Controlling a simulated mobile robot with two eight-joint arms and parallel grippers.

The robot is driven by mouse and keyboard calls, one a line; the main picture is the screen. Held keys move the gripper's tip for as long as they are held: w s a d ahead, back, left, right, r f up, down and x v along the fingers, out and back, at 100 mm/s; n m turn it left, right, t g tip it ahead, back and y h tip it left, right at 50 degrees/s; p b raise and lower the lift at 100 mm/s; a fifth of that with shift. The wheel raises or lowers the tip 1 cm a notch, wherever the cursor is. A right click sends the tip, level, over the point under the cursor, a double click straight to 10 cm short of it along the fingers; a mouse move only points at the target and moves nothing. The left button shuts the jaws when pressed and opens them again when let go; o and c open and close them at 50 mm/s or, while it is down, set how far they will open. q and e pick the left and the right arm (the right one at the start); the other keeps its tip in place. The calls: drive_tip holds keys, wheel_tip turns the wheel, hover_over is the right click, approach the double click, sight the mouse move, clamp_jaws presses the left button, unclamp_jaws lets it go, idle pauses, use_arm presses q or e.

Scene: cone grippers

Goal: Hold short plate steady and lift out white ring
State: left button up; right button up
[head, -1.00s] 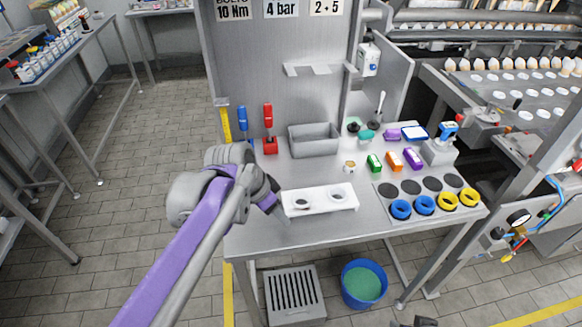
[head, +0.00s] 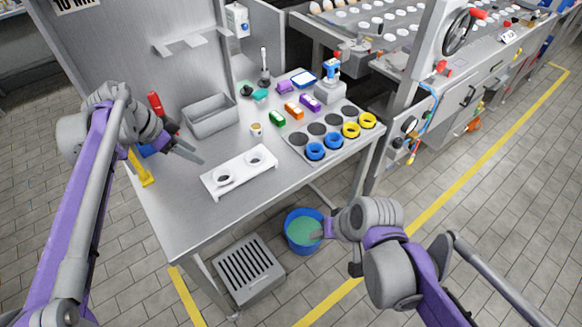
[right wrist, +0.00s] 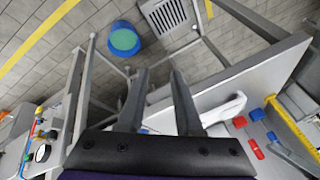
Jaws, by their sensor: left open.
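The short white plate (head: 238,174) lies on the metal table, with two round dark-centred spots on it. A pale rim shows at the left spot (head: 222,178) and the right spot (head: 254,158); I cannot tell which is a separate white ring. The plate also shows partly in the right wrist view (right wrist: 224,112). My left gripper (head: 188,147) is open above the table, beyond the plate's left end and apart from it. My right gripper (head: 334,250) is off the table's front edge, low and right of the plate. Its fingers stand apart and empty in the right wrist view (right wrist: 160,85).
A grey bin (head: 210,118) and a small cup (head: 256,129) stand behind the plate. A tray of blue and yellow rings (head: 340,118) is to the right. A blue bucket (head: 290,240) and a slotted box (head: 245,285) stand on the floor. The table front is clear.

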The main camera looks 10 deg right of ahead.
drive_tip(key=w+a+m+g+y, duration=0.1)
drive_tip(key=w+a+y, duration=0.15)
drive_tip(key=w, duration=0.35)
drive_tip(key=w+a+m+y, duration=0.1)
drive_tip(key=w+a+y, duration=0.1)
drive_tip(key=w+y, duration=0.35)
drive_tip(key=y, duration=0.4)
approach(251, 176)
drive_tip(key=shift+s+d, duration=0.25)
drive_tip(key=shift+d, duration=1)
drive_tip(key=shift+w+d+g, duration=0.15)
drive_tip(key=shift+w+g, duration=0.1)
drive_tip(key=shift+g, duration=0.05)
drive_tip(key=shift+y, duration=0.3)
drive_tip(key=x, duration=1)
drive_tip(key=shift+w+a+f, duration=0.1)
drive_tip(key=shift+a+f, duration=0.05)
drive_tip(key=shift+a, duration=0.2)
clamp_jaws()
